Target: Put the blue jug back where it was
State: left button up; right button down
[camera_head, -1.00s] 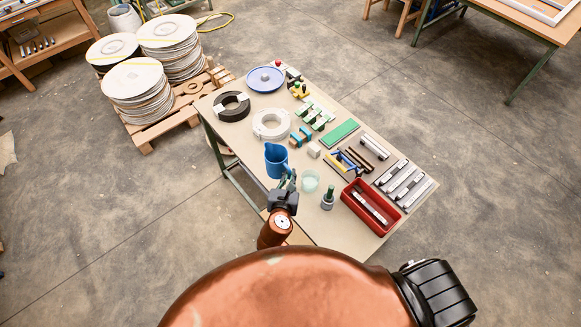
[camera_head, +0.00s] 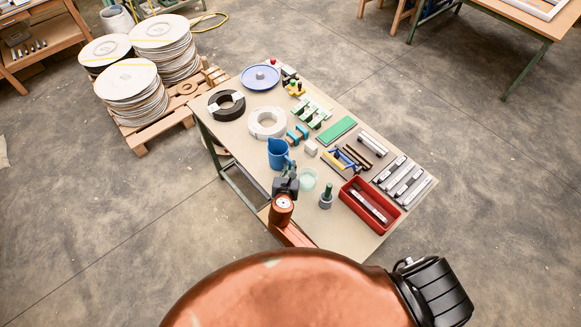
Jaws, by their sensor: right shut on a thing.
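The blue jug (camera_head: 277,154) looks upright at the near left edge of the workbench (camera_head: 338,228), left of a pale translucent cup. My right gripper (camera_head: 289,173) is shut on the jug at its handle side, and its dark fingers partly hide the handle. I cannot tell whether the jug's base touches the bench top or is just above it. My left gripper is not in view.
The cup (camera_head: 308,180) and a green-topped bottle (camera_head: 326,197) stand close to the right of the gripper. A white ring (camera_head: 267,118) lies behind the jug, with blue-ended pieces (camera_head: 297,134) and a small pale block (camera_head: 311,148) nearby. A red bin (camera_head: 351,204) is further right.

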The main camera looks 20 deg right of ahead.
jog(key=shift+f, duration=0.2)
jog(key=c, duration=2.5)
grip_release()
jog(key=shift+f, duration=0.15)
jog(key=shift+c, duration=0.2)
jog(key=o, duration=0.5)
jog(key=shift+c, duration=0.2)
jog(key=shift+a+r, duration=0.1)
jog(key=shift+r, duration=0.1)
jog(key=p+v, duration=0.1)
jog(key=v, duration=1.1)
